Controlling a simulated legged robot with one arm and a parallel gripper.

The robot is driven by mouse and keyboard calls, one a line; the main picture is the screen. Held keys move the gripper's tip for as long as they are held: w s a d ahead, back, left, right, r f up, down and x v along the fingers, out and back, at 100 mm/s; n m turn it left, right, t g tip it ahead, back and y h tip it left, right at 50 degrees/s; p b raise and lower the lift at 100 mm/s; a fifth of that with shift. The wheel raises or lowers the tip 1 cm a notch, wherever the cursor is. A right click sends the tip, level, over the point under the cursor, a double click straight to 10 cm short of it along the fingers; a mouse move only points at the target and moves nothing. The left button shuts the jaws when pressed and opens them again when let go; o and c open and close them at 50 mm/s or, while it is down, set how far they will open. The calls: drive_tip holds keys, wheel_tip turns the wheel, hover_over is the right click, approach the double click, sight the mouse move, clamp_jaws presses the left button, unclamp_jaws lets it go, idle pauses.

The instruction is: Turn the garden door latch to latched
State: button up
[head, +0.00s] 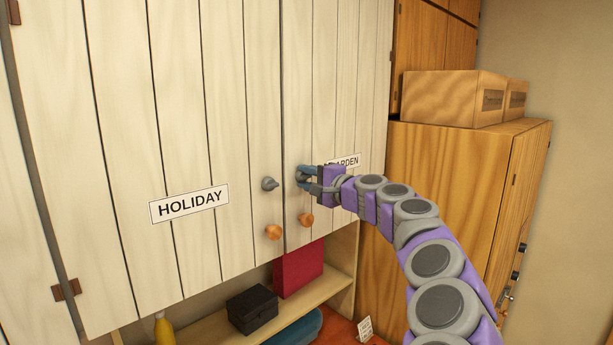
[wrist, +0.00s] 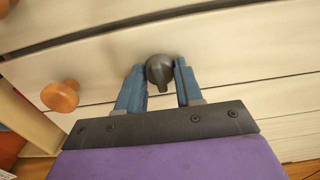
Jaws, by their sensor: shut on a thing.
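The garden door (head: 337,100) is a pale plank cabinet door, and its "GARDEN" label (head: 350,161) is partly covered by my arm. My gripper (head: 303,177) is at this door's left edge, above its round wooden knob (head: 306,220). The garden door latch (wrist: 159,72) is a small dark grey turn knob with a raised ridge. In the wrist view it sits between the blue fingers of my gripper (wrist: 160,82), which is shut on it. In the head view the fingers hide the latch. I cannot tell its marked position.
The holiday door (head: 110,120) is on the left, with its own grey latch (head: 269,184) and wooden knob (head: 273,232) close to my gripper. Below, a shelf holds a black box (head: 252,309) and a red box (head: 298,270). A wooden cabinet (head: 450,190) stands right, behind my arm.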

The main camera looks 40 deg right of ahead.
drive_tip(key=shift+f, duration=0.2)
idle(0.3)
drive_tip(key=o, duration=0.6)
drive_tip(key=shift+d, duration=0.1)
drive_tip(key=o, duration=0.4)
drive_tip(key=shift+d, duration=0.15)
drive_tip(key=shift+c, duration=0.2)
drive_tip(key=shift+o, duration=0.2)
drive_tip(key=shift+d, duration=0.2)
drive_tip(key=shift+s+a, duration=0.1)
drive_tip(key=shift+s, duration=0.25)
drive_tip(key=s+d+b, duration=0.1)
drive_tip(key=s+b, duration=0.2)
drive_tip(key=s, duration=1.3)
drive_tip(key=shift+s+d, duration=0.3)
drive_tip(key=shift+d, duration=0.05)
